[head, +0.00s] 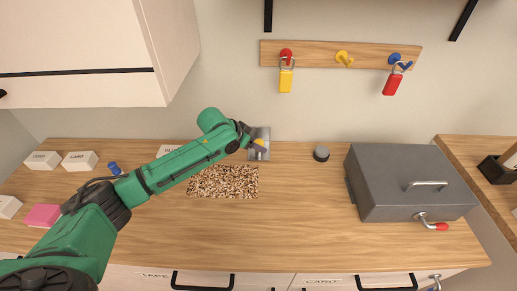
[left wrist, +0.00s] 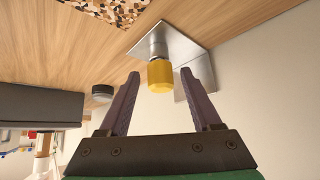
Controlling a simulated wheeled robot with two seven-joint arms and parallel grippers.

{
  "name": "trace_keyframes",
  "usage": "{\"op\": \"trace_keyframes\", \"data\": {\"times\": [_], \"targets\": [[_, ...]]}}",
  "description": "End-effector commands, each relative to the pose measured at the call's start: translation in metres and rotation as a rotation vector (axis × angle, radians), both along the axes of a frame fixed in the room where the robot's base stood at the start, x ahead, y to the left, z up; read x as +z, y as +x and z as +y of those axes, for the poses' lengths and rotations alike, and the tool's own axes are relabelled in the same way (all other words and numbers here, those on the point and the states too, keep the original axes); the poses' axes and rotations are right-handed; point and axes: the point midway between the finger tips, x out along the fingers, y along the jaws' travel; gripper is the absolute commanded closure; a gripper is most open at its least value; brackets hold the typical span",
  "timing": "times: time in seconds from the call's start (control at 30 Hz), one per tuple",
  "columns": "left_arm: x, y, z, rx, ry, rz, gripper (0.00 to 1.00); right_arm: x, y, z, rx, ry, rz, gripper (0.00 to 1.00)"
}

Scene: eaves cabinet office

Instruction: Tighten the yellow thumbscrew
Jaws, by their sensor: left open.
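The yellow thumbscrew (head: 259,142) sits on a bent metal bracket (head: 264,155) at the back of the wooden worktop. In the left wrist view, the knurled yellow thumbscrew (left wrist: 160,77) sticks out from the shiny bracket (left wrist: 150,47). My left gripper (head: 250,140) is at the bracket in the head view and partly hides the screw. In the left wrist view, my left gripper (left wrist: 160,74) is open, with the thumbscrew lined up between its fingertips and a visible gap on each side. Nothing is gripped. My right gripper is not in view.
A speckled mat (head: 230,183) lies in front of the bracket. A dark round knob (head: 321,154) and a grey metal box (head: 404,180) with a red-tipped lever (head: 437,226) stand to the right. An upper cabinet (head: 90,45) overhangs the left. The middle front worktop is clear.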

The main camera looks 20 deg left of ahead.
Motion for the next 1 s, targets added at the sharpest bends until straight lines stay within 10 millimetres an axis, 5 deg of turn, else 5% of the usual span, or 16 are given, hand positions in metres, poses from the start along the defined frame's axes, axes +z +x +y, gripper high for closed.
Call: {"op": "trace_keyframes", "data": {"times": [0.2, 0.37, 0.67, 1.0], "targets": [[0.0, 0.0, 0.0, -0.001, 0.001, 0.0, 0.39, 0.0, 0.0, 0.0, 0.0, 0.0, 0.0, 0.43], [0.0, 0.0, 0.0, 0.0, 0.0, 0.0, 1.0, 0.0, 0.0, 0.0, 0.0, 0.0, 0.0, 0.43], [0.005, 0.002, 0.003, -0.113, -0.001, 0.002, 1.0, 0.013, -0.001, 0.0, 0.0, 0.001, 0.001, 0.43], [-0.006, 0.009, 0.006, -0.492, -0.003, -0.002, 1.0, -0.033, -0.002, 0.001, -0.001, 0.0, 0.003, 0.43]]}}
